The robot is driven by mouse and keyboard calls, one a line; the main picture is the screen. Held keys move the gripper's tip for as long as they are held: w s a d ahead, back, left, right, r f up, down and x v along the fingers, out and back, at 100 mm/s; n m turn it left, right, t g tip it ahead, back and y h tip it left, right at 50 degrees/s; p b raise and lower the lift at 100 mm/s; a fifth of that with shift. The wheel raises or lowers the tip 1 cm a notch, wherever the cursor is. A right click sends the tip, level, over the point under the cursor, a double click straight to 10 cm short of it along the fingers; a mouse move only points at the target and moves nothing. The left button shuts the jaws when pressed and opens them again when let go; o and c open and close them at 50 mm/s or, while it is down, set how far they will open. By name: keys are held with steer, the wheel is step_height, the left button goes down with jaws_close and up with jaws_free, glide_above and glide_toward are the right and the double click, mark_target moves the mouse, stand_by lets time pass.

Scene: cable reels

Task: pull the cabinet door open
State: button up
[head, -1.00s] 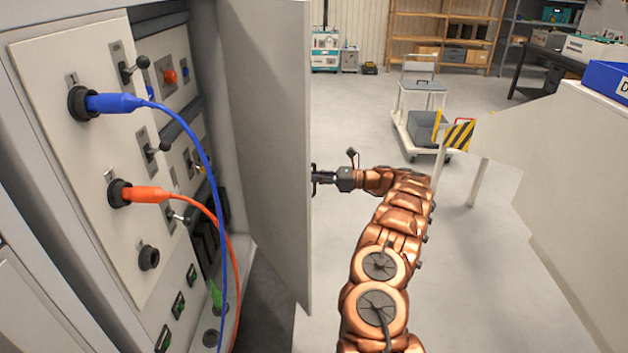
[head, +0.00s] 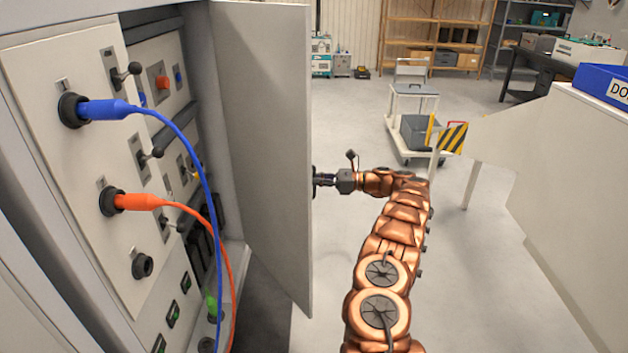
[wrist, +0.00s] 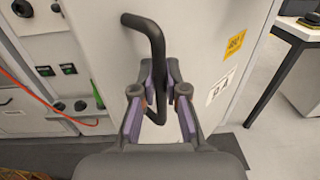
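The grey cabinet door (head: 262,150) stands swung out from the cabinet (head: 60,290), with the inside panels exposed at left in the head view. My gripper (head: 318,180) is at the door's free edge, on its outer side, and the door hides part of the fingers. In the wrist view the door's outer face (wrist: 205,35) carries a black bent bar handle (wrist: 155,40). My gripper (wrist: 160,88) has its purple-padded fingers on both sides of the bar's lower part and looks shut on it.
Blue (head: 105,109) and orange (head: 135,202) plugs with hanging cables are in the cabinet panel, left of the door. A cart (head: 412,125) and a striped barrier (head: 452,137) stand beyond my arm. A white counter (head: 570,190) is at right. Floor between is clear.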

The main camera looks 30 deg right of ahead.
steer(key=o, duration=0.4)
steer(key=shift+o, duration=0.2)
steer(key=v, duration=0.7)
steer(key=shift+s+d, duration=0.2)
